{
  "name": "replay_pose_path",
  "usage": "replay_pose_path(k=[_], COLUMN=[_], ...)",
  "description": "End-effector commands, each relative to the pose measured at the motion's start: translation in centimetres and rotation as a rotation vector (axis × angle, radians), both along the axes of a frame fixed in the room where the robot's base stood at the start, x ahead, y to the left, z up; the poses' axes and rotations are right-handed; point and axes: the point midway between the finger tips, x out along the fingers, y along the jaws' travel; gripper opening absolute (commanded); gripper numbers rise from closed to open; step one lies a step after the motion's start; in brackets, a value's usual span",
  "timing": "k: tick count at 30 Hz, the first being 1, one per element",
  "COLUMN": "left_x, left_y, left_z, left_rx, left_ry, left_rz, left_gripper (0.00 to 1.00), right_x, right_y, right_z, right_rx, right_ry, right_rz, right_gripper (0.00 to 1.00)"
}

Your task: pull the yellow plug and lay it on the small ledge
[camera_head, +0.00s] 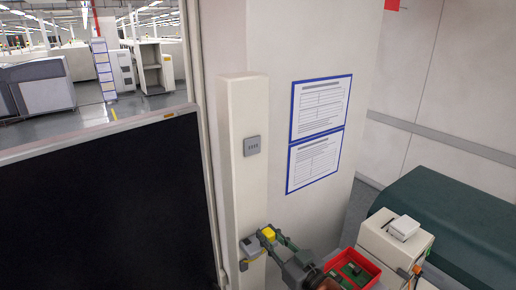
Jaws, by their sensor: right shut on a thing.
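The yellow plug (268,233) shows low in the middle of the head view, beside a pale column. My right gripper (268,240) reaches in from the lower right, and its green and dark fingers are shut on the plug. A small pale grey block (250,245) sticks out from the column just left of the plug. I cannot tell whether it is the ledge or the socket, or whether the plug touches it. My left gripper is not in view.
A red bin (372,274) with green parts stands right of my wrist. Beyond it are a beige unit (388,247) with a white box (404,228) on top and a dark green rounded body (450,220). A black panel (100,205) fills the left.

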Motion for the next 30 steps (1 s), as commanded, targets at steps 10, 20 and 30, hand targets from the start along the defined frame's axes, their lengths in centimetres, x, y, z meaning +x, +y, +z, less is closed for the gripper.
replay_pose_path(k=[10,20,30], left_x=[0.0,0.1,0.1], left_y=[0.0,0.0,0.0], left_z=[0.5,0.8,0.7], left_rx=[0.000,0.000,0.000], left_ry=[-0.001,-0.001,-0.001], left_rz=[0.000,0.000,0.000], left_gripper=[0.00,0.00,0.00], right_x=[1.9,3.1,3.1], right_y=[1.4,2.3,2.3], right_z=[0.0,0.0,0.0], right_rx=[-0.001,-0.001,-0.001], right_ry=[0.001,0.001,0.001], right_rz=[0.001,0.001,0.000], right_gripper=[0.00,0.00,0.00])
